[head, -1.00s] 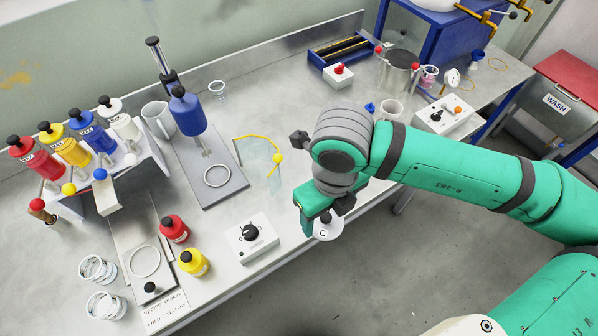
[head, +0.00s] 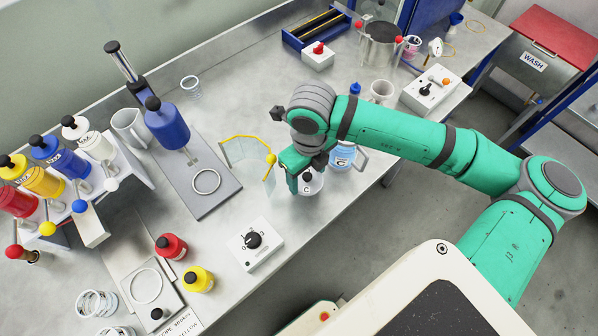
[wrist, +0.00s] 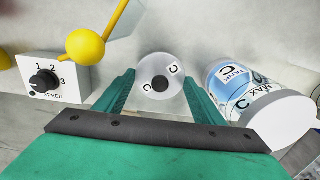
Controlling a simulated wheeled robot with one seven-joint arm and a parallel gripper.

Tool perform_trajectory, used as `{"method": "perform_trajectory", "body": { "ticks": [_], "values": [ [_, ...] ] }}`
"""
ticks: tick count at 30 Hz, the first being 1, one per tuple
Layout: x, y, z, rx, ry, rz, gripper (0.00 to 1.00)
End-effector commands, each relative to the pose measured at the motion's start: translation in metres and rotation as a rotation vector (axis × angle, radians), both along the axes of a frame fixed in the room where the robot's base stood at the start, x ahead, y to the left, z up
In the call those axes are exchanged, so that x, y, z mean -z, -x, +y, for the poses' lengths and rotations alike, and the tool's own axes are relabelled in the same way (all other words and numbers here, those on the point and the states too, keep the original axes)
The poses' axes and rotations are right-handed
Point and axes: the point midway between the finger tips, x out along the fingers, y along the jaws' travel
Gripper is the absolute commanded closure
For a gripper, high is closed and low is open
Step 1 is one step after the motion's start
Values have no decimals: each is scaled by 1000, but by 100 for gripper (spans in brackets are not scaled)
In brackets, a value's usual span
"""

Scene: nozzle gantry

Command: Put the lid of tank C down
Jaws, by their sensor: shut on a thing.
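The lid of tank C (head: 312,187) is a pale round disc marked C with a dark knob. It also shows in the wrist view (wrist: 147,73), between the two green fingers. My gripper (head: 302,176) is shut on the lid and holds it near the bench's front edge; in the wrist view the gripper (wrist: 161,80) partly frames the disc. Tank C (head: 342,160), a clear vessel with blue contents and a C label, is just right of the lid. It shows at the right in the wrist view (wrist: 232,84). I cannot tell the exact gap under the lid.
A white speed dial box (head: 254,244) is left of the lid. A clear guard with a yellow edge and yellow ball (head: 271,159) stands close by on the left. Bare bench lies between guard and dial box.

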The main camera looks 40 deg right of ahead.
Motion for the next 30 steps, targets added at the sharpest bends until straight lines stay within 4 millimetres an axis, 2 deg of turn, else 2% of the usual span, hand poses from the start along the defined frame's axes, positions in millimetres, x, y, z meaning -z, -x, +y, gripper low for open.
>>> {"method": "perform_trajectory", "body": {
  "ticks": [5, 13, 24, 25, 26, 27, 30],
  "values": [
    [8, -3, -2, 0, 0, 0, 59],
    [41, -3, -4, 5, -2, 0, 59],
    [45, -1, -8, 13, 1, 0, 59],
    [45, -1, -9, 14, 1, 0, 30],
    [44, 0, -9, 14, 1, 0, 23],
    [44, 0, -9, 15, 1, 0, 19],
    [44, 0, -9, 16, 1, 0, 19]
  ]
}}
